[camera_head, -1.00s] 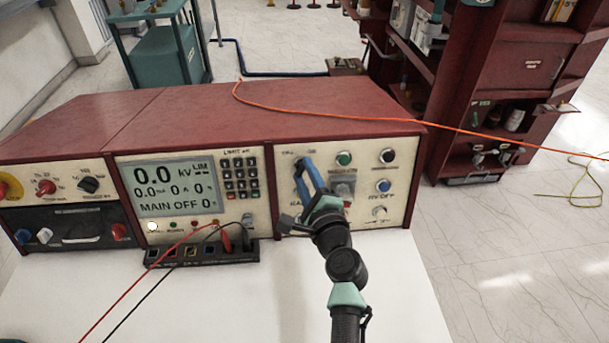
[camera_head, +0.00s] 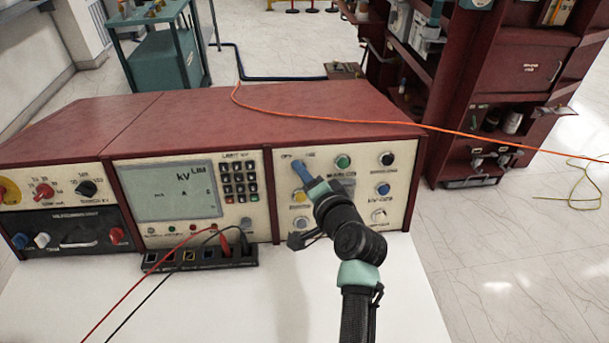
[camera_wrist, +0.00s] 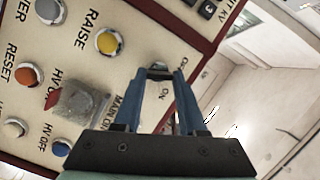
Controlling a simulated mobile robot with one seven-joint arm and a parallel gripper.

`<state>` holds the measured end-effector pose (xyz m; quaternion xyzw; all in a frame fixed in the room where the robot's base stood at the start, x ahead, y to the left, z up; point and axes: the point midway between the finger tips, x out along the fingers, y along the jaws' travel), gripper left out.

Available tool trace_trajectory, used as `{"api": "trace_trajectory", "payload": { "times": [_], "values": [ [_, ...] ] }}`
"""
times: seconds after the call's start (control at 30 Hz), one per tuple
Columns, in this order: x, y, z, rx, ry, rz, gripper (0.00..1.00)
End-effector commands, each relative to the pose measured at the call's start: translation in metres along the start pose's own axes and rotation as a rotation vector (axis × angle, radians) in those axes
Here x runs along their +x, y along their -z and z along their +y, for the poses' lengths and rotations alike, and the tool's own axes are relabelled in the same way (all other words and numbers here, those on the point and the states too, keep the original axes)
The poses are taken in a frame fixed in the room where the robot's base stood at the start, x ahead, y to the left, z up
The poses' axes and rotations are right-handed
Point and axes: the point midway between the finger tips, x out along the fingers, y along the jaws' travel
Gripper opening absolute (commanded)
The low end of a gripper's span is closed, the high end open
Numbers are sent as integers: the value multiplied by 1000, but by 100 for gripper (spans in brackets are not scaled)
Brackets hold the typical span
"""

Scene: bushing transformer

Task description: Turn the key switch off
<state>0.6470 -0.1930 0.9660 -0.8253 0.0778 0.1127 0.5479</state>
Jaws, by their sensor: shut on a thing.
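The key switch (camera_wrist: 159,67) is a small dark key on the cream control panel (camera_head: 402,153), beside OFF and ON lettering. In the wrist view the blue fingertips of my gripper (camera_wrist: 158,73) close in on it from both sides, and the gripper is shut on it. In the head view my gripper (camera_head: 298,166) reaches the panel's upper left, under the lettering, and hides the key. The display (camera_head: 170,205) shows the kV and LIM labels but no readings.
Red and black leads (camera_head: 180,249) run from the terminal strip (camera_head: 205,254). An orange cable (camera_head: 330,117) crosses the red housing top (camera_head: 230,108).

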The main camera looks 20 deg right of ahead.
Motion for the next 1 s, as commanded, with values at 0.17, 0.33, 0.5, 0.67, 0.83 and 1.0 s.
{"api": "trace_trajectory", "payload": {
  "times": [0.17,0.33,0.5,0.67,0.83,1.0],
  "values": [
    [0,1,0,-132,-37,-10,0],
    [0,0,-1,-228,-63,-19,0],
    [0,0,-1,-290,-79,-24,0],
    [0,0,-1,-321,-87,-27,0],
    [0,0,-1,-331,-90,-28,0],
    [0,0,-1,-332,-90,-28,0]
  ]
}}
